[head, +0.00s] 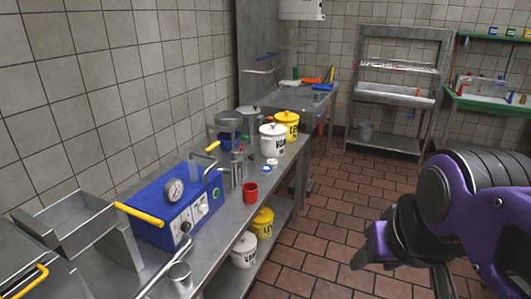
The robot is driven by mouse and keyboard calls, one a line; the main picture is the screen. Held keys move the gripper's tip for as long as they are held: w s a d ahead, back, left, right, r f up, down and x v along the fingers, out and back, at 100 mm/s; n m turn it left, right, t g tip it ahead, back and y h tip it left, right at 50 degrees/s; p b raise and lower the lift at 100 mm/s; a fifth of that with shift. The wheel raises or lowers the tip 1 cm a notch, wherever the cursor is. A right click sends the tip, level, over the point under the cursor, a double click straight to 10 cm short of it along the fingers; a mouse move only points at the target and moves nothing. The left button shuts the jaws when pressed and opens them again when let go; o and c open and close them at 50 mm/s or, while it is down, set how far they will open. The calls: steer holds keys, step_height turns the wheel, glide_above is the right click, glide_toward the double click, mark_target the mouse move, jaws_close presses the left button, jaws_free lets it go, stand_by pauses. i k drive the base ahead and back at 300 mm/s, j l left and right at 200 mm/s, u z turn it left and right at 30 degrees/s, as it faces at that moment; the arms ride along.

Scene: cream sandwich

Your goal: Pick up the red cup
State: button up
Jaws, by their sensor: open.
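The red cup (250,192) stands upright near the front edge of the steel counter (225,222), just right of the blue machine. My gripper (376,248) is at the lower right, over the tiled floor, well to the right of the cup and apart from it. It is open, and nothing shows in it. Its fingers are partly hidden by my purple arm.
A blue machine (176,208) with a gauge and yellow handle stands left of the cup. A white pot (272,141) and yellow pot (287,125) stand behind it. More pots (244,250) sit on the lower shelf. Floor (316,215) between counter and arm is clear.

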mark_target(251, 193)
steer(key=i+l+u, duration=0.15)
steer(key=i+u, duration=0.25)
steer(key=i+l+u, duration=0.15)
steer(key=u, duration=0.3)
steer(key=i+l+u, duration=0.25)
steer(key=l+u, duration=0.15)
steer(key=i+l+u, duration=0.15)
steer(key=l+u, duration=0.25)
